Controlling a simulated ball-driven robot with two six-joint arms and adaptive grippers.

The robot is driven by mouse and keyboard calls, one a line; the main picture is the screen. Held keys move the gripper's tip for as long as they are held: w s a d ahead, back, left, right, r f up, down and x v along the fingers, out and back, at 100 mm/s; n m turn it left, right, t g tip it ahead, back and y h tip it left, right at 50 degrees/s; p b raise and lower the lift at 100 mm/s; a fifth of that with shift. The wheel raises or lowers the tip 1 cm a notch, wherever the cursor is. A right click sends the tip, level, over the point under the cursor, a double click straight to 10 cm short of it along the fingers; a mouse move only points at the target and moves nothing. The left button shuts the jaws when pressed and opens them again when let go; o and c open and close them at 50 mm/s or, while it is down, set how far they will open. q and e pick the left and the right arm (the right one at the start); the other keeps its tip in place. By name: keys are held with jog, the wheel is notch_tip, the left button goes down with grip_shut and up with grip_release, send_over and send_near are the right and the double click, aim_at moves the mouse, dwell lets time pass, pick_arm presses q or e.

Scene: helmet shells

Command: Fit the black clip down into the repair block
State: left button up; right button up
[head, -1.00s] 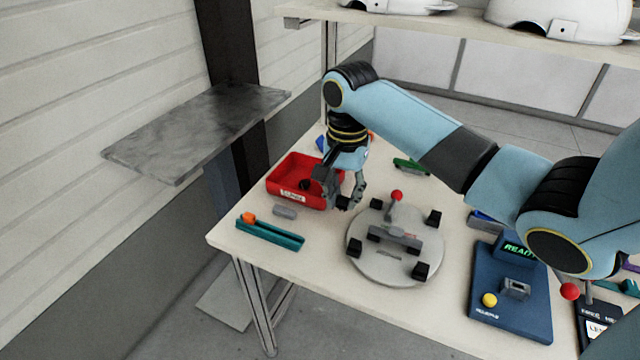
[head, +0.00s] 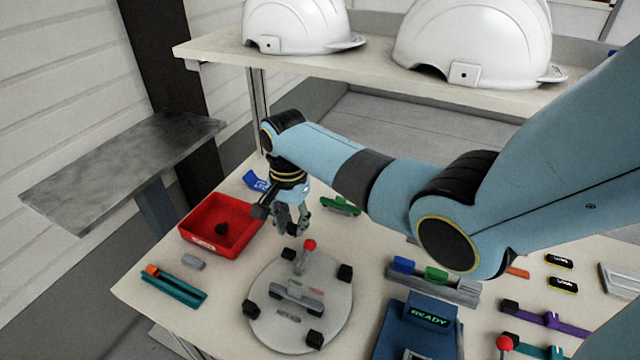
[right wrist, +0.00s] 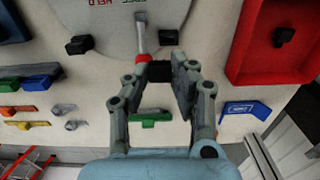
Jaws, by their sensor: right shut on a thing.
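My right gripper (head: 292,228) hangs above the table between the red tray and the round grey plate, behind the plate's red-knobbed lever. It is shut on a small black piece, which looks like the black clip (right wrist: 160,71), seen between the fingertips in the right wrist view. Another small black piece (head: 221,229) lies in the red tray (head: 196,241). The round plate (head: 262,330) carries a grey block (head: 297,296) with small red and green labels, and black pads around it. I cannot tell for sure that this is the repair block. My left gripper is not in view.
A blue device reading READY (head: 430,317) stands right of the plate. A teal holder (head: 180,288) with an orange end and a small grey piece (head: 194,262) lie at left. A green part (head: 340,205) lies behind. White helmets (head: 297,24) stand on the shelf above.

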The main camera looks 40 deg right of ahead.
jog(key=shift+w+a+f+b, duration=0.3)
jog(key=shift+f+b, duration=0.15)
jog(key=shift+f, duration=0.1)
jog(key=shift+w+a+f+b, duration=0.25)
jog(key=shift+f+b, duration=0.15)
jog(key=shift+f, duration=0.15)
jog(key=shift+f+b, duration=0.8)
jog(key=shift+f, duration=0.35)
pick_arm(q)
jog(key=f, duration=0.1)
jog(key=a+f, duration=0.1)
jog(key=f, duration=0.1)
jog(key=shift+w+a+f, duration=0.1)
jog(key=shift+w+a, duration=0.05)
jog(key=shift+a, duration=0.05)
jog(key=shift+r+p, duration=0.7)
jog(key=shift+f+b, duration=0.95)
pick_arm(e)
jog(key=shift+f, duration=1.15)
jog(key=o, duration=0.8)
jog(key=shift+o, duration=0.2)
